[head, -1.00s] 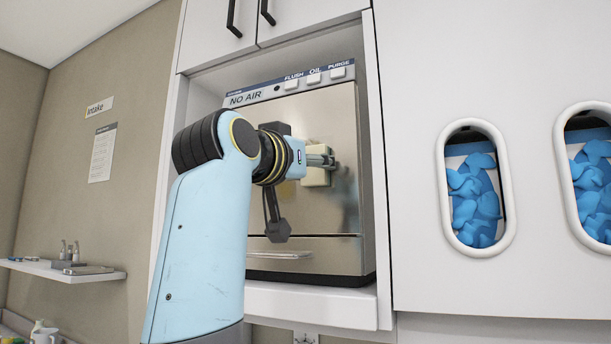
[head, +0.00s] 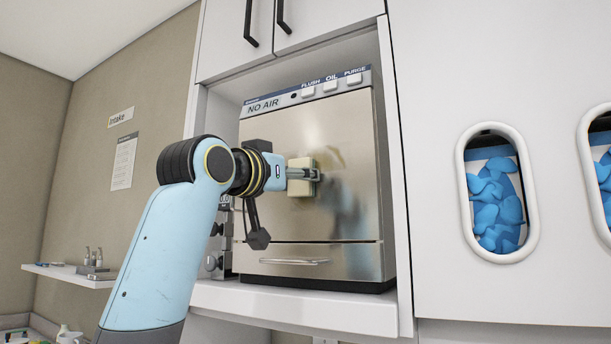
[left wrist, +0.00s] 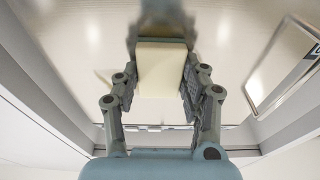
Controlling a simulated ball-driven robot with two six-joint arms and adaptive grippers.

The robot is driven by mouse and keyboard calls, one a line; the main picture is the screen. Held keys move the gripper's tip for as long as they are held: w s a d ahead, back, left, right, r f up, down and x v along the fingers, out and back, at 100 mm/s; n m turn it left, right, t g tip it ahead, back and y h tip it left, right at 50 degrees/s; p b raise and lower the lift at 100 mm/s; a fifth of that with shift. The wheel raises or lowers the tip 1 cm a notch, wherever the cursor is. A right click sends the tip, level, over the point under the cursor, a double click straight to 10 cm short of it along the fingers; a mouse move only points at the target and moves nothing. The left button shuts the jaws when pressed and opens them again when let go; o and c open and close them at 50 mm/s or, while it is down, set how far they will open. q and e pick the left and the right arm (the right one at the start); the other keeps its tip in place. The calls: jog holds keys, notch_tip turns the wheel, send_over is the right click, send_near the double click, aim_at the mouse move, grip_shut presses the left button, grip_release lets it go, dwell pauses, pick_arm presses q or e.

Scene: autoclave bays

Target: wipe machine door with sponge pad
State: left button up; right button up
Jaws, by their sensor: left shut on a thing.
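The machine (head: 285,268) stands in a cabinet bay, its shiny metal door (head: 355,135) shut. The cream sponge pad (head: 301,163) is in my left gripper (head: 304,174), in front of the left-middle part of the door. The left wrist view shows the pad (left wrist: 161,70) between the two fingers of the left gripper (left wrist: 160,80), close to the reflective door (left wrist: 225,50). I cannot tell for certain whether the pad touches the door. Yellowish and dark smudges or reflections show on the door right of the pad. My right gripper is not in view.
The bay's side wall (head: 396,200) stands close right of the machine, with a white ledge (head: 300,307) below. Dispenser openings (head: 497,192) with blue items are at the right. A small wall shelf (head: 70,275) is at the left.

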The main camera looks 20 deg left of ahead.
pick_arm(q)
jog(key=shift+w+a, duration=0.5)
jog(key=shift+a, duration=2.6)
jog(key=shift+s+d+r, duration=0.2)
jog(key=shift+d+r, duration=0.1)
jog(key=shift+d, duration=1)
jog(key=shift+s+d+r, duration=0.15)
jog(key=shift+d+r, duration=0.15)
jog(key=shift+d, duration=1)
jog(key=shift+s+d+r, duration=0.2)
jog(key=shift+d+r, duration=0.1)
jog(key=shift+d, duration=1)
